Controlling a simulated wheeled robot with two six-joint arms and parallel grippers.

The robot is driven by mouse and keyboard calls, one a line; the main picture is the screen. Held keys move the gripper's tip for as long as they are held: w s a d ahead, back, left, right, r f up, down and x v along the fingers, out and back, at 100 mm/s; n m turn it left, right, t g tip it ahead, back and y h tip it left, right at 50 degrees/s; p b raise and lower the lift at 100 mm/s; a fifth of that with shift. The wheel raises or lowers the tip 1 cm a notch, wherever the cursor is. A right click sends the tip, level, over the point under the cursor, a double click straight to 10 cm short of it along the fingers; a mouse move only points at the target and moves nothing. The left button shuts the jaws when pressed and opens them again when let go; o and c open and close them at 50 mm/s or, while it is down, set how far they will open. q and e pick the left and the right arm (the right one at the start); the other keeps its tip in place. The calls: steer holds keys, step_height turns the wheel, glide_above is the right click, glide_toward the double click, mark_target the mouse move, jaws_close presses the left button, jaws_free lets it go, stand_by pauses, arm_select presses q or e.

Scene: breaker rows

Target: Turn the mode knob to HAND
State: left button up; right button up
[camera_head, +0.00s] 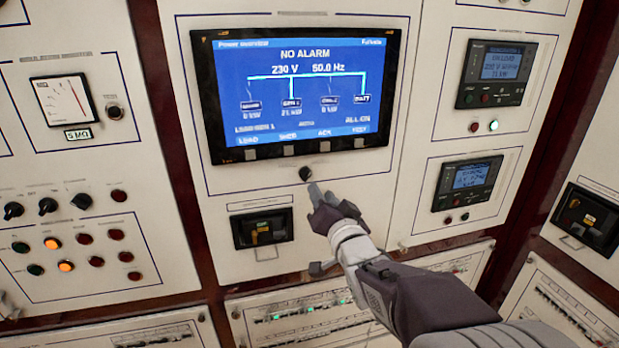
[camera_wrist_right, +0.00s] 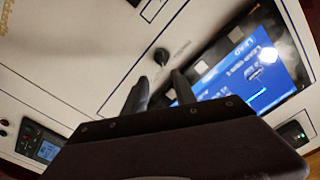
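A small black knob (camera_head: 306,173) sits on the white panel just below the large screen; its label and pointer direction are too small to read. The right wrist view also shows this knob (camera_wrist_right: 161,56), just beyond the fingertips and between their lines. My right gripper (camera_head: 316,193) is just below the knob in the head view, with a small gap in the picture. In the right wrist view my right gripper (camera_wrist_right: 159,79) has its two dark fingers apart with nothing between them. I cannot tell how far the tips are from the panel. My left gripper is not in view.
The large blue screen (camera_head: 303,95) reads "NO ALARM" and has a row of buttons below it. A black recessed unit (camera_head: 262,228) is at lower left of the gripper. Black rotary knobs (camera_head: 48,206) and lamps (camera_head: 66,266) are on the left panel. Small display units (camera_head: 467,184) are at right.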

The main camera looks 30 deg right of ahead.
mark_target(308, 176)
steer(key=x, duration=0.3)
steer(key=p+x, duration=0.1)
steer(key=x, duration=0.2)
steer(key=p+x, duration=0.1)
steer(key=x, duration=0.1)
steer(key=shift+w+a, duration=0.2)
steer(key=shift+w, duration=0.25)
steer(key=shift+a, duration=0.1)
steer(key=shift+a, duration=0.1)
jaws_close()
